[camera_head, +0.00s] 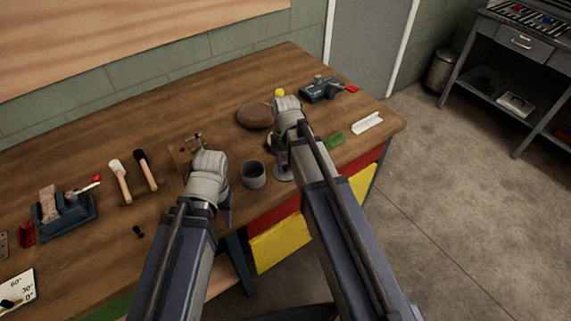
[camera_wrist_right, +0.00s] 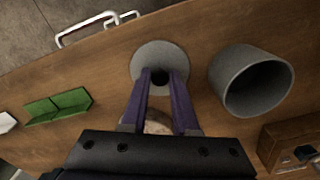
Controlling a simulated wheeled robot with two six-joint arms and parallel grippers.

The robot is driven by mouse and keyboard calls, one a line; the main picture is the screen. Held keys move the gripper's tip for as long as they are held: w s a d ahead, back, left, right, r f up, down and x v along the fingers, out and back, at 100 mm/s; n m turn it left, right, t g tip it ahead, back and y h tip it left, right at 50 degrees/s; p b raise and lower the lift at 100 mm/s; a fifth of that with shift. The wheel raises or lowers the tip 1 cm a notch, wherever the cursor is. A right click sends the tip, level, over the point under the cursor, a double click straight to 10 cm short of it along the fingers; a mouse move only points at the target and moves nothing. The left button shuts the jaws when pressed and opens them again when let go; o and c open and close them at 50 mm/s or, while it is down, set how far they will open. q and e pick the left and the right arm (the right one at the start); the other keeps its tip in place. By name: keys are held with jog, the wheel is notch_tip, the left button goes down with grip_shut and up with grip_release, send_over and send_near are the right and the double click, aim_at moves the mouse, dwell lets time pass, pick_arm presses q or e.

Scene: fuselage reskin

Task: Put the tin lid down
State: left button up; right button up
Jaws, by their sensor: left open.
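The tin lid (camera_head: 284,175) is a grey disc with a dark knob. It lies flat, right of the open grey tin (camera_head: 253,175), at or just above the table; I cannot tell if it touches the wood. My right gripper (camera_head: 282,164) points down over it, with its fingertips on both sides of the knob. In the right wrist view, the lid (camera_wrist_right: 158,52) sits beyond the purple fingers, apart from the tin (camera_wrist_right: 252,82). My left gripper (camera_head: 226,210) is open near the table's front edge; its fingers are partly hidden by the wrist.
A brown round object (camera_head: 255,115), a green piece (camera_head: 333,141), a white angled piece (camera_head: 367,123) and a vise (camera_head: 320,89) are around the right arm. A wooden block (camera_head: 184,153) stands left of the tin. Two brushes (camera_head: 121,180) lie further left.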

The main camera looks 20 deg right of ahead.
aim_at(286, 166)
jog(key=o, duration=0.4)
pick_arm(q)
jog(key=shift+r, duration=0.15)
pick_arm(e)
jog(key=shift+r, duration=0.2)
notch_tip(286, 166, up, 12)
jog(key=p, duration=1.3)
pick_arm(q)
notch_tip(286, 166, up, 12)
jog(key=shift+b, duration=0.35)
pick_arm(e)
jog(key=s+a+n, duration=0.1)
jog(key=s+a, duration=0.2)
jog(key=s, duration=0.1)
jog(key=s+a+n, duration=0.2)
jog(key=s+a, duration=0.2)
jog(key=s, duration=0.1)
jog(key=s+a+n+h, duration=0.1)
jog(key=s+a, duration=0.2)
jog(key=s, duration=0.2)
jog(key=shift+s+a+r, duration=0.1)
jog(key=shift+s+a, duration=0.05)
jog(key=shift+a, duration=0.1)
pick_arm(q)
notch_tip(286, 166, down, 2)
jog(key=shift+f+b, duration=0.25)
jog(key=shift+b, duration=0.95)
pick_arm(e)
notch_tip(286, 166, down, 3)
jog(key=shift+r, duration=0.2)
